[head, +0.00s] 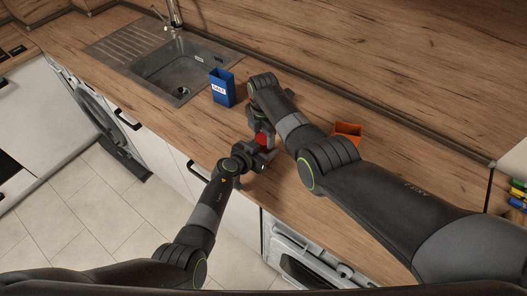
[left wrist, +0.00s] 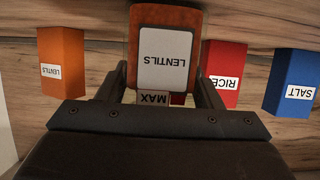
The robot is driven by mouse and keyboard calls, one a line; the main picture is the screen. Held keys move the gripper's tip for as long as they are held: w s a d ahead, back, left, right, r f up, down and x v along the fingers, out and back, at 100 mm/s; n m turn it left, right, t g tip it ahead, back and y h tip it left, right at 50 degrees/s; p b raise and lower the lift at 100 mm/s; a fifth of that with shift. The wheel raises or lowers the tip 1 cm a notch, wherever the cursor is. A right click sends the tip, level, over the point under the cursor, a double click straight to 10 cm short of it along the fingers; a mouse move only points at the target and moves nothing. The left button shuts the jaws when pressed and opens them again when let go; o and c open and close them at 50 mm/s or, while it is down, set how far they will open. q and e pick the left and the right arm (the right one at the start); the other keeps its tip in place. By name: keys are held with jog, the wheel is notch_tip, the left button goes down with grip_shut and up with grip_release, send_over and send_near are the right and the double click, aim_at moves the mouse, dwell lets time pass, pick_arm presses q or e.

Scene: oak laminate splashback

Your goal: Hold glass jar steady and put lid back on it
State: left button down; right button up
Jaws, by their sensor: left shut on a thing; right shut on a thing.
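The glass jar (left wrist: 166,50), with orange-red contents and a white LENTILS label, shows upside down in the left wrist view. My left gripper (left wrist: 160,90) is shut on it, one finger on each side. In the head view my left gripper (head: 262,156) is at the counter's front part, and the jar is mostly hidden by my grippers. My right gripper (head: 258,122) is just beyond and above it, shut. The lid in it is hidden by the gripper, so I cannot tell whether it touches the jar.
A blue SALT box (head: 222,90) stands by the sink (head: 185,67); it also shows in the left wrist view (left wrist: 290,82). An orange LENTILS box (head: 347,131) is right of my right forearm. A red RICE box (left wrist: 222,72) stands near the jar.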

jog(key=m, duration=0.3)
jog(key=shift+m, duration=0.3)
jog(key=o, duration=1.1)
jog(key=shift+r, duration=0.1)
jog(key=shift+r, duration=2.2)
jog(key=shift+c, duration=0.5)
